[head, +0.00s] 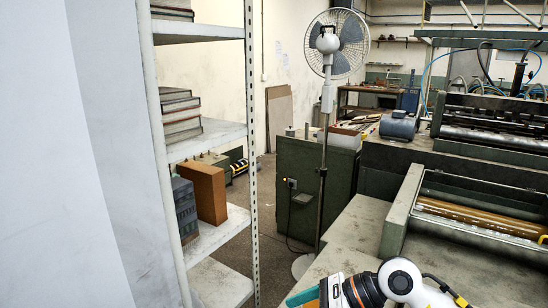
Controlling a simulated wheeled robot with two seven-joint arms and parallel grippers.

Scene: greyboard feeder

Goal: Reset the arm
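Part of my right arm (400,281), white with a black and orange ring, shows at the bottom edge, low over the grey machine surface. Its end (335,291) points to the left and is cut off by the frame, so I cannot make out fingers or anything held. A small teal and orange piece (303,297) shows just left of that end; I cannot tell what it is. My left arm and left gripper are not in view.
A white metal shelf rack (253,150) with book stacks (180,113) and a brown box (205,192) stands at left. A pedestal fan (327,97) stands by a green cabinet (312,190). A green machine with a brown roller (480,218) fills the right. Floor shows between rack and cabinet.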

